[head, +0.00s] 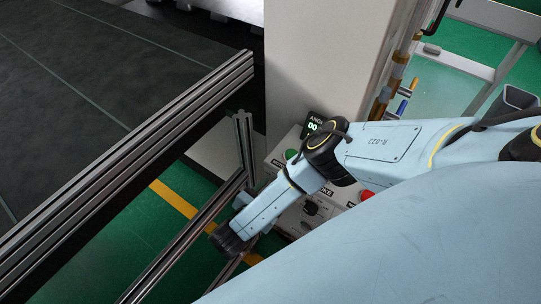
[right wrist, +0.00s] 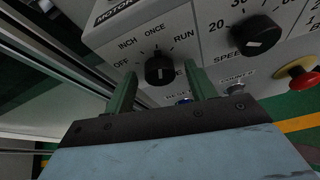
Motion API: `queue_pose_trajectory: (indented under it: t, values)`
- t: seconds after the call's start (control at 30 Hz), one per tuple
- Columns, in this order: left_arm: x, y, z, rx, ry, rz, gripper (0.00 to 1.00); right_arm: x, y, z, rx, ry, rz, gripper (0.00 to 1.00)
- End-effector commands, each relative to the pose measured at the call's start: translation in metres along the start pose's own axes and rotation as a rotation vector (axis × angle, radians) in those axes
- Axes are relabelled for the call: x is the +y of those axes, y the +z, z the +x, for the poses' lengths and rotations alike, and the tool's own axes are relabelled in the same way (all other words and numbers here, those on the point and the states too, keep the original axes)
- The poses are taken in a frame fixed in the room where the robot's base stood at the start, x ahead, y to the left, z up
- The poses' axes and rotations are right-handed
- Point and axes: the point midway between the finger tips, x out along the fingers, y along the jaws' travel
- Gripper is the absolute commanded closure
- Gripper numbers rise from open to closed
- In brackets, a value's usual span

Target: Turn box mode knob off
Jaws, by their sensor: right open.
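The mode knob (right wrist: 159,70) is black and round on the grey control box (right wrist: 115,38), with OFF, INCH, ONCE and RUN around it. A pale mark shows on its face; I cannot tell surely which label it points to. My right gripper (right wrist: 160,78) is open, its two green fingers on either side of the knob. A gap shows beside the knob; contact is unclear. In the head view my right arm covers much of the control box (head: 290,222), and the mode knob cannot be made out. My left gripper is out of view.
A speed knob (right wrist: 257,36) and a red emergency button (right wrist: 296,76) are right of the mode knob. A blue button (right wrist: 184,100) is just below it, partly hidden by a finger. Metal rails (head: 150,160) run along the dark conveyor (head: 90,85) left of the box.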

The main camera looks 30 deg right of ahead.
Motion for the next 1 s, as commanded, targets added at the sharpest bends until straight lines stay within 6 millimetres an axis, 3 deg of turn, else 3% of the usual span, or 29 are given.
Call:
queue_pose_trajectory:
  t: [0.2,0.53,1.0]
  values:
    - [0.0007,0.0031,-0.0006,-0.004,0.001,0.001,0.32,0.0002,0.0002,-0.0002,0.001,0.000,0.000,0.47]
    - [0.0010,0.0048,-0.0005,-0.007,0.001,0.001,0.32,-0.0001,-0.0001,-0.0004,0.001,0.000,-0.001,0.89]
    - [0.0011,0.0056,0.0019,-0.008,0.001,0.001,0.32,0.0009,-0.0017,-0.0010,0.000,-0.050,-0.123,0.89]
